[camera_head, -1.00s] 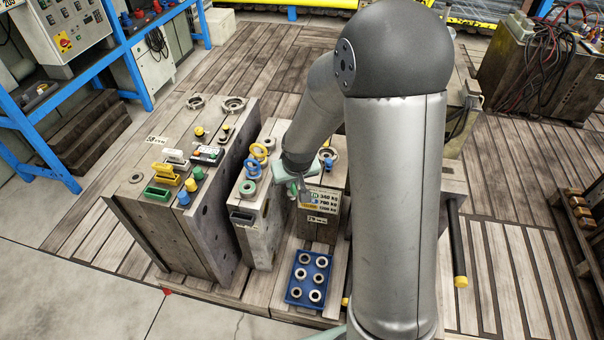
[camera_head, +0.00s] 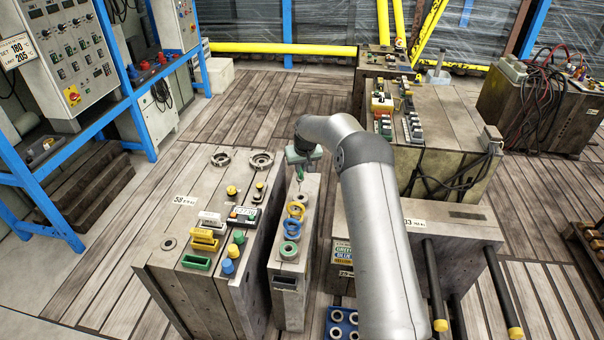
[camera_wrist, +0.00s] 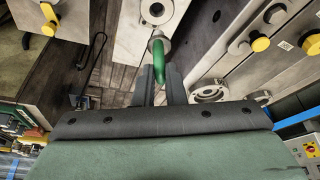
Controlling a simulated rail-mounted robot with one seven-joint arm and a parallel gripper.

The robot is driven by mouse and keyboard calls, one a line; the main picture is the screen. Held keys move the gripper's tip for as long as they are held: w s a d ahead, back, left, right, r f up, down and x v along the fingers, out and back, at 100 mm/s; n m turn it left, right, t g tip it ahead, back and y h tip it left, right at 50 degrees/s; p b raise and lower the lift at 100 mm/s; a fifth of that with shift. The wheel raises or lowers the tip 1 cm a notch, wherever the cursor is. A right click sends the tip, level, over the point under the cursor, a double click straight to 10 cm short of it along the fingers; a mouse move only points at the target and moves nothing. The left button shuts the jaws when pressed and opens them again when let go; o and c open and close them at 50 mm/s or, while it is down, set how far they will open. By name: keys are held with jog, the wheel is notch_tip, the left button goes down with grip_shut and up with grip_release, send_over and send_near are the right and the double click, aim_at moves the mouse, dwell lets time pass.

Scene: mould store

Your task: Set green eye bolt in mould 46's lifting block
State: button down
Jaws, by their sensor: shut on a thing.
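My gripper (camera_head: 303,158) is shut on the green eye bolt (camera_wrist: 160,60), whose green part shows between the fingers in the wrist view. The head view shows the bolt (camera_head: 300,173) hanging below the gripper, over the far end of a narrow grey mould (camera_head: 306,235). In the wrist view a grey collar (camera_wrist: 157,10) lies just beyond the bolt. I cannot tell whether they touch. No number 46 is legible.
A wide mould marked 58 (camera_head: 185,200) stands close on the left, with coloured knobs and blocks on top. On the right are mould 33 (camera_head: 440,222), with yellow-tipped bars, and a colour-lettered sign (camera_head: 343,252). A blue tray (camera_head: 332,322) sits low in front, partly hidden.

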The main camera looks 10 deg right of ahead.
aim_at(302, 179)
jog(key=shift+w+f+b, duration=0.1)
jog(key=shift+f+b, duration=0.75)
jog(key=shift+f, duration=1.6)
jog(key=shift+f, duration=0.25)
jog(key=shift+f+b, duration=0.2)
jog(key=shift+b, duration=0.3)
jog(key=shift+f, duration=0.15)
jog(key=shift+f+b, duration=0.4)
jog(key=shift+b, duration=0.15)
jog(key=shift+f+b, duration=0.4)
jog(key=shift+f, duration=0.05)
jog(key=c, duration=1.4)
grip_release()
